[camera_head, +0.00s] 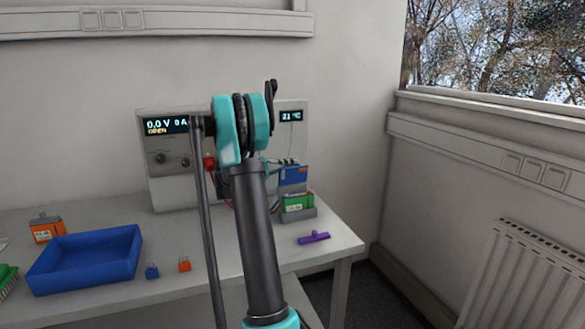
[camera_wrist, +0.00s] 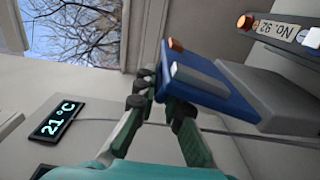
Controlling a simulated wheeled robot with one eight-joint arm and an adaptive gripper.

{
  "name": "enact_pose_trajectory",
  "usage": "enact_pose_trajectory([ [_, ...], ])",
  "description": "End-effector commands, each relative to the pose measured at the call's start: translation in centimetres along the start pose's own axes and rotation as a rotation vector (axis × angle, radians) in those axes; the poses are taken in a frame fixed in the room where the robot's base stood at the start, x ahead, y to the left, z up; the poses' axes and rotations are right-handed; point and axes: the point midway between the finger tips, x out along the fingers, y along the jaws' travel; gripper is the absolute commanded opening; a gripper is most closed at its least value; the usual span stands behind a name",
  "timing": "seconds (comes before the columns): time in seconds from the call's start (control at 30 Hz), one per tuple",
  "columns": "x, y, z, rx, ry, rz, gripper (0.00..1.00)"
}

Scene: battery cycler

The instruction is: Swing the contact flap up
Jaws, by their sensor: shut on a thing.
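The contact flap (camera_head: 293,176) is a blue plate on the grey cradle, above the green battery (camera_head: 299,202) in the head view. In the wrist view the blue flap (camera_wrist: 212,92) spans the middle, with a grey bar and a copper-coloured piece on its face. My gripper (camera_wrist: 165,97) is shut on the flap's free edge, its dark fingers on either side of it. In the head view my arm hides most of the gripper (camera_head: 283,161). The flap stands off the battery in the head view; its exact angle is hard to tell.
The cycler (camera_head: 170,172) stands behind, its display reading 0.0 V and OPEN. A blue tray (camera_head: 88,281), an orange battery (camera_head: 46,228) and small blue and orange blocks are at left.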

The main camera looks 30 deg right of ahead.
Motion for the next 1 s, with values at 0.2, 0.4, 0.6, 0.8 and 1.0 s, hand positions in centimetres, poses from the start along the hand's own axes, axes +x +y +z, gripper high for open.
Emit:
enact_pose_trajectory([
  [0.2,-0.02,-0.06,-0.56,-0.076,0.000,0.002,0.00],
  [0.4,-0.01,-0.10,-0.73,-0.101,0.000,0.003,0.00],
  [0.6,-0.01,-0.09,-0.75,-0.104,0.000,0.003,0.00],
  [0.8,-0.01,-0.08,-0.75,-0.103,0.000,0.003,0.13],
  [1.0,0.00,-0.13,-0.74,-0.102,0.000,0.002,0.29],
])
